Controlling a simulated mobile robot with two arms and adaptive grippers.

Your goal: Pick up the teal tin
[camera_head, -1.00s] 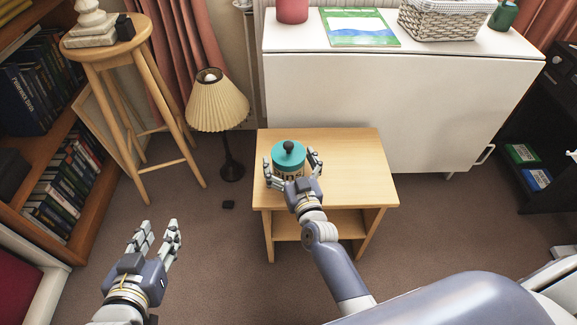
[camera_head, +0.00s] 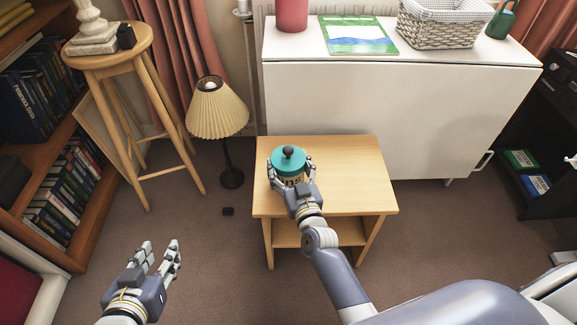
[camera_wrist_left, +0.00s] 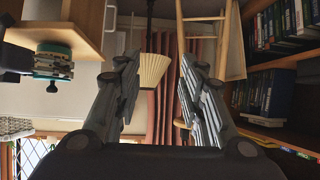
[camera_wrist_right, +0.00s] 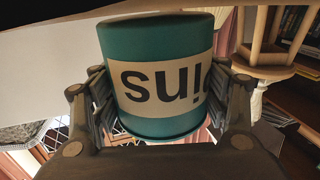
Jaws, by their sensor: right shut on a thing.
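The teal tin (camera_head: 288,160) has a teal lid with a dark knob and a cream label with dark letters. It is at the left part of the small wooden side table (camera_head: 350,170) in the head view. My right gripper (camera_head: 293,180) is shut on the tin, with fingers on both sides of it. In the right wrist view the tin (camera_wrist_right: 163,75) fills the space between the fingers. The tin's base is hidden in the head view. My left gripper (camera_head: 158,256) is open and empty at the lower left, apart from the table. The tin also shows in the left wrist view (camera_wrist_left: 55,62).
A lamp with a pleated shade (camera_head: 217,108) stands left of the table. A wooden stool (camera_head: 110,45) and a bookshelf (camera_head: 90,215) are further left. A white cabinet (camera_head: 390,110) stands behind. The table's right half is clear.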

